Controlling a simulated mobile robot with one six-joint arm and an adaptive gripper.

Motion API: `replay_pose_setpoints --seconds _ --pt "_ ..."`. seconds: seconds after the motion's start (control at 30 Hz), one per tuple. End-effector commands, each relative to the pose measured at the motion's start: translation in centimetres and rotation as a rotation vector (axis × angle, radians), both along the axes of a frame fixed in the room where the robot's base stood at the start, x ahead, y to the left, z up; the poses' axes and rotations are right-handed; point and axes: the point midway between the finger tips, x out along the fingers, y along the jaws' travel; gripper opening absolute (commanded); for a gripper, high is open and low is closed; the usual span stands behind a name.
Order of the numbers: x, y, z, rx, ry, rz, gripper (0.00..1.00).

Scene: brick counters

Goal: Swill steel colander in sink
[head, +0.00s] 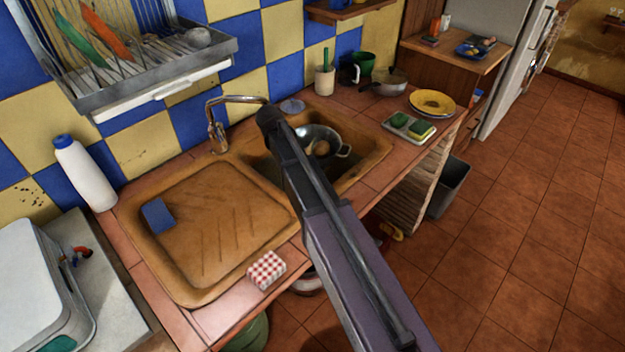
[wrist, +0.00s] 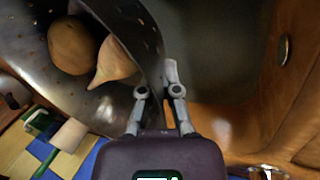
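The steel colander (head: 333,134) is in the right-hand basin of the brown sink (head: 372,149), partly hidden behind my arm in the head view. In the wrist view the perforated colander (wrist: 115,105) fills the left side, with a round brown potato (wrist: 72,46) and a pale onion-like bulb (wrist: 115,65) inside. My gripper (wrist: 158,78) has its fingers on either side of the colander's wall near the rim and looks shut on it. One fingertip is hidden, and the head view does not show the gripper. Whether the colander touches the basin floor is unclear.
The tap (head: 217,130) stands behind the sink. A drainboard with a blue cloth (head: 158,215) is on the left, near a checked box (head: 266,270). A sponge tray (head: 408,126), yellow plate (head: 433,103) and pan (head: 389,82) are right of the basin.

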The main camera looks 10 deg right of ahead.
Motion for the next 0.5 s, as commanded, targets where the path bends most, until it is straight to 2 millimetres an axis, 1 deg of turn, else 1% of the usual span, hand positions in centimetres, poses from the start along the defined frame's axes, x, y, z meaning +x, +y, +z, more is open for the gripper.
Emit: replay_pose_setpoints --seconds 0.03,0.5 --pt "0.0 0.0 0.8 -0.001 0.000 0.000 0.00" --pt "0.0 0.0 4.0 -0.001 0.000 0.000 0.00"
